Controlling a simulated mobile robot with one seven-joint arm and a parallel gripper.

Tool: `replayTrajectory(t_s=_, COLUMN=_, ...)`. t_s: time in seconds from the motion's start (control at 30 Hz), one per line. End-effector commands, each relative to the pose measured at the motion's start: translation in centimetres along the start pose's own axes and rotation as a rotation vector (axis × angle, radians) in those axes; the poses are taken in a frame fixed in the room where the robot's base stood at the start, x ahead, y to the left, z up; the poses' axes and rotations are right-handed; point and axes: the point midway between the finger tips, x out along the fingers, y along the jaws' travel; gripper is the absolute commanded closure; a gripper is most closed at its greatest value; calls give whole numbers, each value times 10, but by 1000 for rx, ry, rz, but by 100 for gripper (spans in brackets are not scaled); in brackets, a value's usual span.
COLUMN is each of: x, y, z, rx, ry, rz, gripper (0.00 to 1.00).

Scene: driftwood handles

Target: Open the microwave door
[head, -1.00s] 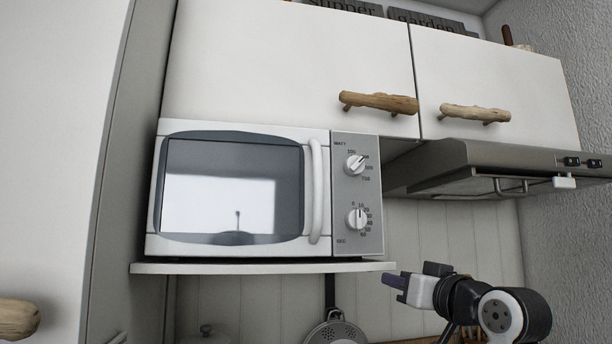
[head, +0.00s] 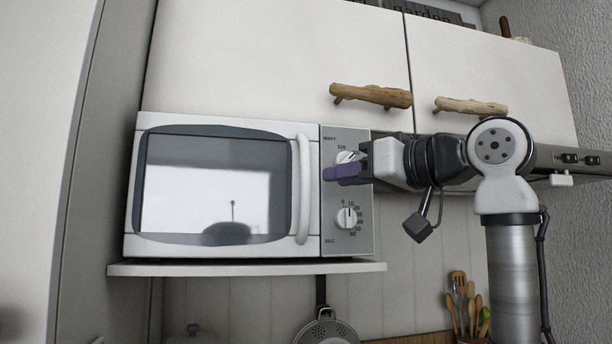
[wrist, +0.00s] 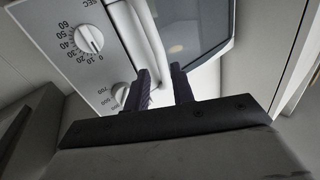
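The white microwave (head: 226,127) stands on a shelf with its door (head: 215,190) shut. Its vertical white handle (head: 303,190) is at the right edge of the door, left of the control panel with two knobs. My gripper (head: 326,176) is in front of the panel near the upper knob, just right of the handle. In the wrist view the two dark fingers (wrist: 160,75) are spread apart with nothing between them. The handle (wrist: 148,35) runs just beyond the fingertips; whether they touch it I cannot tell.
Upper cabinets with driftwood handles (head: 371,95) hang above. A range hood (head: 560,160) is at the right, behind my arm. The shelf (head: 240,269) edge lies under the microwave. A strainer (head: 326,331) hangs below, and a utensil pot (head: 468,320) stands lower right.

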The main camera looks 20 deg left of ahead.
Motion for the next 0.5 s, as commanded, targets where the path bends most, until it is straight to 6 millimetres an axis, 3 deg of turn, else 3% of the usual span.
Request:
replayTrajectory(t_s=0.2, x=48, y=0, z=-3, rx=1, ry=-2, rz=-1, gripper=76)
replayTrajectory(t_s=0.5, x=82, y=0, z=-1, rx=0, ry=0, rz=0, gripper=76)
